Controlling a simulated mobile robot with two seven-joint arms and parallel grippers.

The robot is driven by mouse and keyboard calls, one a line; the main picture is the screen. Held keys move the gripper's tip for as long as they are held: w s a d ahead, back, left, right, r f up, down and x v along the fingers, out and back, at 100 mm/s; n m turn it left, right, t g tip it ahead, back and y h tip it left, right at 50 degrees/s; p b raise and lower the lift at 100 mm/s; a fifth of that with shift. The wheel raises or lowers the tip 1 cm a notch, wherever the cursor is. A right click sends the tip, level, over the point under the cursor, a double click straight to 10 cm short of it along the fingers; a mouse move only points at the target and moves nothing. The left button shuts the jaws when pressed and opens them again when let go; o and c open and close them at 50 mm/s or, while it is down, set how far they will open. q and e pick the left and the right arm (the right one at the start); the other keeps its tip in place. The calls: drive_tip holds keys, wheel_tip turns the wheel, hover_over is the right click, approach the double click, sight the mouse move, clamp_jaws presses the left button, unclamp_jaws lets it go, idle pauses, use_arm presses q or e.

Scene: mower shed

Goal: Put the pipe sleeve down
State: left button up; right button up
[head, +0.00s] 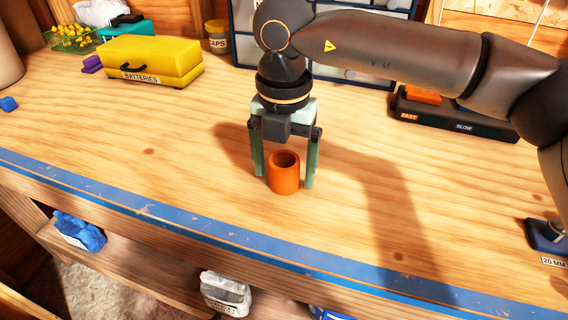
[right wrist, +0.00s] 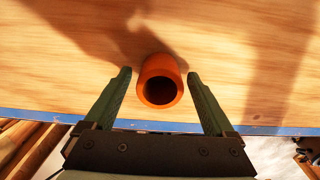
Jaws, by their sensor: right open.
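The pipe sleeve (head: 284,179) is a short orange tube. It stands upright on the wooden workbench (head: 180,150), near the blue front edge. My right gripper (head: 284,180) points down over it, with one green finger on each side. In the right wrist view the sleeve (right wrist: 159,82) lies between the fingertips (right wrist: 158,74), with a gap to each finger. The right gripper is open and holds nothing. My left gripper is not in view.
A yellow batteries box (head: 150,62) stands at the back left, with a green wire basket (head: 70,40) behind it. A black fast/slow box (head: 455,117) is at the right. A drawer cabinet (head: 350,75) stands at the back. The bench left of the sleeve is clear.

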drive_tip(key=shift+r, duration=0.55)
wheel_tip(320, 180, up, 11)
drive_tip(key=p, duration=0.1)
